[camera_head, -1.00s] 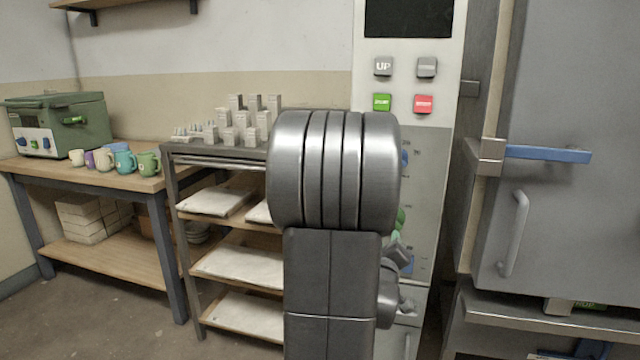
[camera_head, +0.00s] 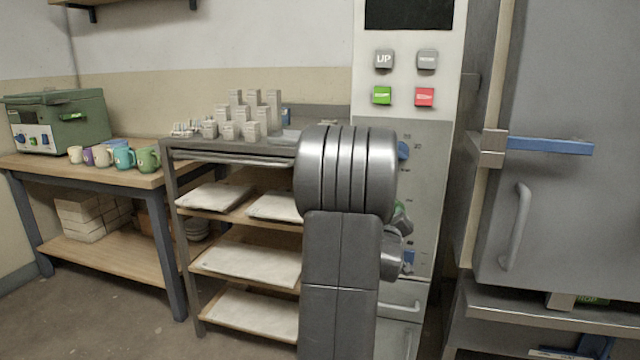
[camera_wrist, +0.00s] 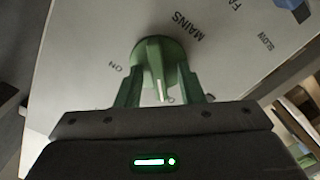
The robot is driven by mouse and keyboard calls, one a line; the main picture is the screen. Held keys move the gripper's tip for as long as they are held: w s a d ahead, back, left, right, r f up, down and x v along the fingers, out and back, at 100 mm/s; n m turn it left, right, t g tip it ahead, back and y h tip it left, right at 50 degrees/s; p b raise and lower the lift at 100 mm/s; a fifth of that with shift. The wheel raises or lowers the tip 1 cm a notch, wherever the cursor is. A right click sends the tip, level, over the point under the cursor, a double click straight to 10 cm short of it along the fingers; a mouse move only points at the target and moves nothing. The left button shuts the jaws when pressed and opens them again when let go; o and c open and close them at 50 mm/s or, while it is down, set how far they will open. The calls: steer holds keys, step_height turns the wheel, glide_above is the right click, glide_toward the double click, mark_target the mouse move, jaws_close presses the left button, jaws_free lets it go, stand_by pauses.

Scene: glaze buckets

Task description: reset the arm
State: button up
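My arm stands in the middle of the head view and hides most of my gripper. In the wrist view my gripper (camera_wrist: 160,94) has its two fingers apart, one on each side of a green MAINS knob (camera_wrist: 156,62). Gaps show between the fingers and the knob's raised bar. The knob has a white line on its bar, and the word ON is printed to its left. In the head view part of the green knob (camera_head: 401,214) shows just right of my arm, on the grey control panel (camera_head: 428,180).
Left of my arm stands a rack (camera_head: 176,215) with slabs on shelves and grey blocks on top. A workbench (camera_head: 110,176) with mugs and a green machine (camera_head: 62,122) is further left.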

steer(key=shift+s+r+m+p, duration=0.1)
steer(key=shift+m+p, duration=0.45)
steer(key=shift+m, duration=1.35)
steer(key=shift+r+m+p, duration=0.1)
steer(key=shift+m+p, duration=0.45)
steer(key=shift+m, duration=1.35)
